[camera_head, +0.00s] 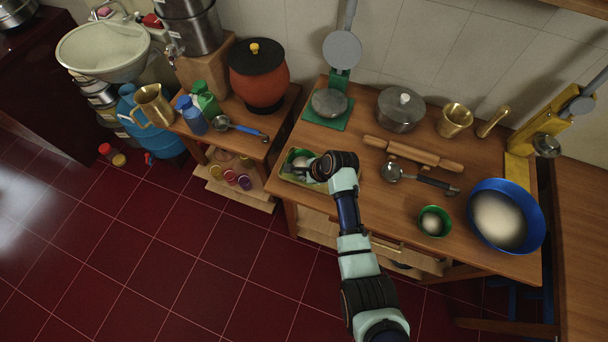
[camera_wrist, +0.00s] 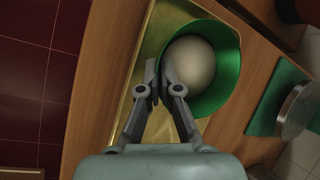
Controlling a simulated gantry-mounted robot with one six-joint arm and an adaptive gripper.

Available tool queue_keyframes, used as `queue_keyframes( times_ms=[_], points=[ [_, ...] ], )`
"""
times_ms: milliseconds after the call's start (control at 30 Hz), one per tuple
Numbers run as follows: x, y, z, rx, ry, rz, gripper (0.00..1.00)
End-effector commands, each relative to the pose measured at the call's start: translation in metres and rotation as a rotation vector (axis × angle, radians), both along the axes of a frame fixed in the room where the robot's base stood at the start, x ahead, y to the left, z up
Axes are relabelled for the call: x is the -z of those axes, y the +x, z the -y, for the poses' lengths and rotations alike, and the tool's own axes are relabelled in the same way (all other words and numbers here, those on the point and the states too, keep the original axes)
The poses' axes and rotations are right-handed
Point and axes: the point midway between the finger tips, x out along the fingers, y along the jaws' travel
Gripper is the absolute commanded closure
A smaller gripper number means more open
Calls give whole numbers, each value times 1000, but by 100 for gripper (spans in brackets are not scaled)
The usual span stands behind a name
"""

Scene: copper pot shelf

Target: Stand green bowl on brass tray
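The green bowl (camera_wrist: 228,80) has a pale round thing (camera_wrist: 190,64) inside. In the wrist view it is over the brass tray (camera_wrist: 143,52), upright or nearly so; whether its base touches the tray is hidden. My gripper (camera_wrist: 160,72) has its fingers close together at the bowl's near-left rim, one outside and one inside, with the rim between them. In the head view, the green bowl (camera_head: 298,157) and the tray (camera_head: 289,179) are at the table's left front corner, partly hidden by my gripper (camera_head: 314,170).
A second small green bowl (camera_head: 445,222) and a large blue bowl (camera_head: 535,228) stand at the right. The table's middle front is fairly clear.

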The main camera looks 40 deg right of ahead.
Motion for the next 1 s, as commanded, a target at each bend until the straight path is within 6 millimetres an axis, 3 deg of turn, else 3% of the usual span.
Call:
queue_keyframes(
  times_ms=[167, 300, 600, 733, 1000],
  points=[
    [2, 0, 0, 0, 0, 0, 100],
    [2, 0, 0, 0, 0, 0, 83],
    [-1, 0, 0, 0, 0, 0, 83],
    [-18, -8, 1, 1, 0, 1, 83],
    [-77, -42, 5, 1, -1, 2, 83]
  ],
)
